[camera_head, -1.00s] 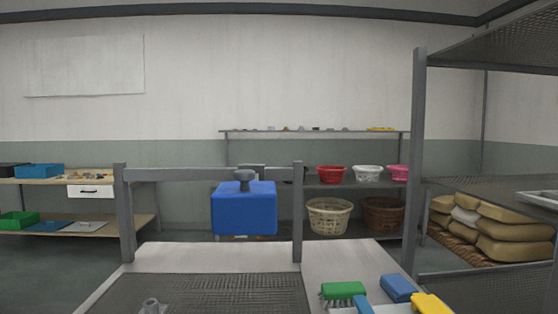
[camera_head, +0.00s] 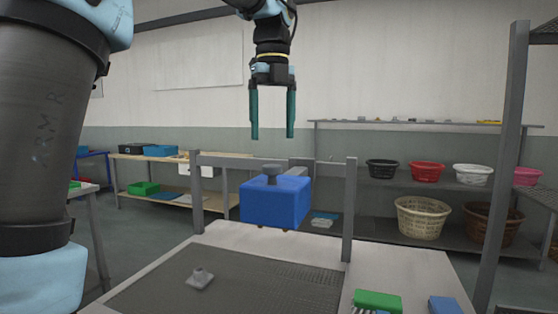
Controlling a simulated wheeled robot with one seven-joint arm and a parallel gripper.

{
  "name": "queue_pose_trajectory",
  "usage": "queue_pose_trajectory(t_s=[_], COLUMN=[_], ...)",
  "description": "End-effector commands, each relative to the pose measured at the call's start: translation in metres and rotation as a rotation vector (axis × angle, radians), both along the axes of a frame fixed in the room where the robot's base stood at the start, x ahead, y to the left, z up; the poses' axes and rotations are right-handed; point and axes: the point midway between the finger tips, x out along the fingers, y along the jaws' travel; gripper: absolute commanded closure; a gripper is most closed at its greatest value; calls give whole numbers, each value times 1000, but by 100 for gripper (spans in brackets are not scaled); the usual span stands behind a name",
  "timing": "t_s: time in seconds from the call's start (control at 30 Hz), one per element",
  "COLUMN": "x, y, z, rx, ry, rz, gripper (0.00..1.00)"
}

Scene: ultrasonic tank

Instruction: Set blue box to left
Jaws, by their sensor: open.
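The blue box (camera_head: 275,202) has a dark knob (camera_head: 271,172) on top. It is between the two posts of a grey metal frame (camera_head: 350,210) at the far side of the table, with its underside above the table top. My gripper (camera_head: 273,135) is open and empty, pointing down, above the box with a gap between its fingertips and the knob. A dark mesh panel (camera_head: 240,284) lies in the table top in front of the box. A small grey fitting (camera_head: 200,279) stands on the mesh.
A green brush (camera_head: 377,300) and a blue block (camera_head: 444,306) lie on the table's front right. A grey upright post (camera_head: 500,170) of a rack stands at right. Shelves with baskets (camera_head: 422,217) stand behind. My arm fills the left side.

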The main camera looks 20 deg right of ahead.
Motion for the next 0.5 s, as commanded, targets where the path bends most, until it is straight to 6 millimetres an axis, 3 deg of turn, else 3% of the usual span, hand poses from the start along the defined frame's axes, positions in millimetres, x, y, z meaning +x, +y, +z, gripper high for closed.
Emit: queue_pose_trajectory(t_s=[0.2,0.5], x=[-1,0], y=[1,0], z=[-41,-70], rx=[3,0], ry=[3,1], rz=[1,2], gripper=[16,16])
